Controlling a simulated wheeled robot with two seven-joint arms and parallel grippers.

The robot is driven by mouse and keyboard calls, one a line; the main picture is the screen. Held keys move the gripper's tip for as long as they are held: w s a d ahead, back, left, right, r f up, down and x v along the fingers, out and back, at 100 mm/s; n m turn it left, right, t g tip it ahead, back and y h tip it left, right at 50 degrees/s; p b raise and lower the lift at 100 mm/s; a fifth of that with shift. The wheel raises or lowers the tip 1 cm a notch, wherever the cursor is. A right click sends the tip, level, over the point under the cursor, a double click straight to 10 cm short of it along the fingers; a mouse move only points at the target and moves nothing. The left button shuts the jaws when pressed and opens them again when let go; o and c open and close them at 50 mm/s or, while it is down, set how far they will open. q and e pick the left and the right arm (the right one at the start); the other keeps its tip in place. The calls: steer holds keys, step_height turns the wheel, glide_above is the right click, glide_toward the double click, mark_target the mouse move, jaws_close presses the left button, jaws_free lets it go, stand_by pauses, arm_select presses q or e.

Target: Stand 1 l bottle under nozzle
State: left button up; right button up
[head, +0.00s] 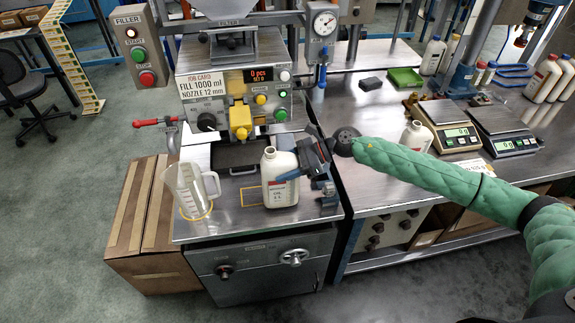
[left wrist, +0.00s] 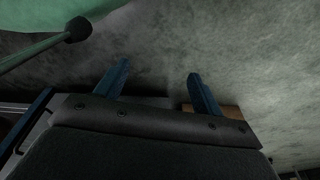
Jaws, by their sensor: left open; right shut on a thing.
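The white 1 l bottle (head: 280,183) with a printed label stands upright at the front of the steel filler bench, its top open. My right gripper (head: 303,167) is shut on it from the right side. The filler machine (head: 244,95) stands behind, and its yellow nozzle part (head: 240,121) hangs above and left of the bottle. The bottle is in front of the nozzle, not below it, beside a yellow outline on the bench. My left gripper (left wrist: 158,88) shows only in the left wrist view, open and empty with floor beyond its fingers.
A clear measuring jug (head: 189,190) stands on the left of the bench within a yellow ring. Another white bottle (head: 416,137) and two scales (head: 448,127) stand on the right table. Cardboard boxes (head: 150,225) stand left of the bench.

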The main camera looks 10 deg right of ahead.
steer(key=shift+w+a+f, duration=0.25)
steer(key=shift+a+f, duration=0.25)
steer(key=shift+f, duration=0.15)
steer(key=shift+w+a, duration=0.2)
arm_select(q)
steer(key=shift+s+a+f+p, duration=0.2)
steer(key=shift+s+f+p, duration=0.2)
steer(key=shift+f, duration=0.1)
steer(key=shift+s+a+f+p, duration=0.2)
steer(key=shift+s+f+p, duration=0.05)
steer(key=shift+s+f, duration=0.2)
arm_select(e)
steer(key=w+a, duration=0.4)
steer(key=a, duration=0.1)
steer(key=shift+a+f, duration=0.25)
steer(key=shift+a, duration=0.05)
arm_select(q)
steer(key=shift+w, duration=0.1)
steer(key=shift+a, duration=0.15)
